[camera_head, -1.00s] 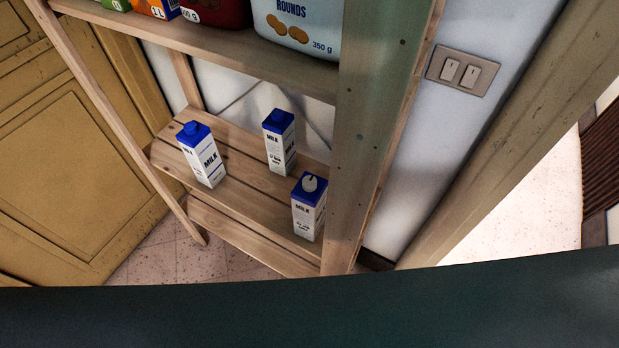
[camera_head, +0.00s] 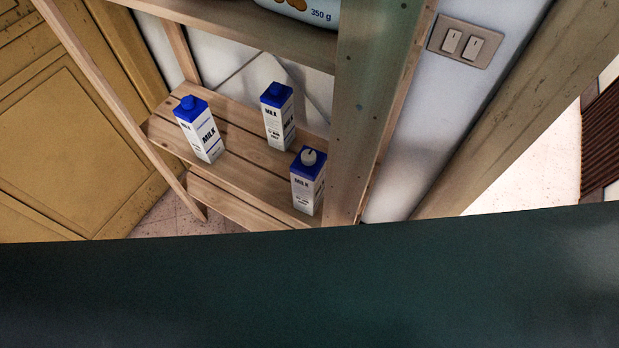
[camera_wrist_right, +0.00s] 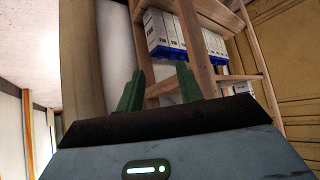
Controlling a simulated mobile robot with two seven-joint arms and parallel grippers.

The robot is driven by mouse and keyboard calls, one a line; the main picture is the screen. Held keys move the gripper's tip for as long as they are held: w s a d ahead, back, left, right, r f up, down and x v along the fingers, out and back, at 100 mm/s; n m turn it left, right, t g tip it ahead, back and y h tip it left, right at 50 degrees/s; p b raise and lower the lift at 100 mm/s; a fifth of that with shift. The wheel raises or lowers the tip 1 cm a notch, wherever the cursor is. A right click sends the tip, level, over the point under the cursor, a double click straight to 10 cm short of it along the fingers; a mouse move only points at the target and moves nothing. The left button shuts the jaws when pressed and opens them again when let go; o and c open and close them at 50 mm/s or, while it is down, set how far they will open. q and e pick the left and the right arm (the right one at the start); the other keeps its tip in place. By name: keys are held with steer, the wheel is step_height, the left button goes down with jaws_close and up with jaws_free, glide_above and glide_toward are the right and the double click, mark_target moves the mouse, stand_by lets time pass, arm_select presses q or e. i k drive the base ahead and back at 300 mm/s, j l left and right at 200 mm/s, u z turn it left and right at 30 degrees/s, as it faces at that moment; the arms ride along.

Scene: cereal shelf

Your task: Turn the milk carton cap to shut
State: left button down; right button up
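Three white milk cartons with blue tops stand upright on a low wooden shelf board (camera_head: 235,125) in the head view. The left carton (camera_head: 207,138) and the back carton (camera_head: 279,128) have blue caps. My left gripper is not in view.
A wooden shelf post (camera_head: 375,95) stands just right of the front right carton. An upper shelf (camera_head: 235,35) overhangs the cartons. A light switch plate (camera_head: 466,44) is on the wall, and a yellow panelled door (camera_head: 60,140) stands at the left.

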mark_target(308, 156)
steer(key=k+j, duration=0.1)
steer(key=j, duration=0.75)
steer(key=k+j, duration=0.15)
steer(key=j, duration=0.7)
steer(key=k+z, duration=0.05)
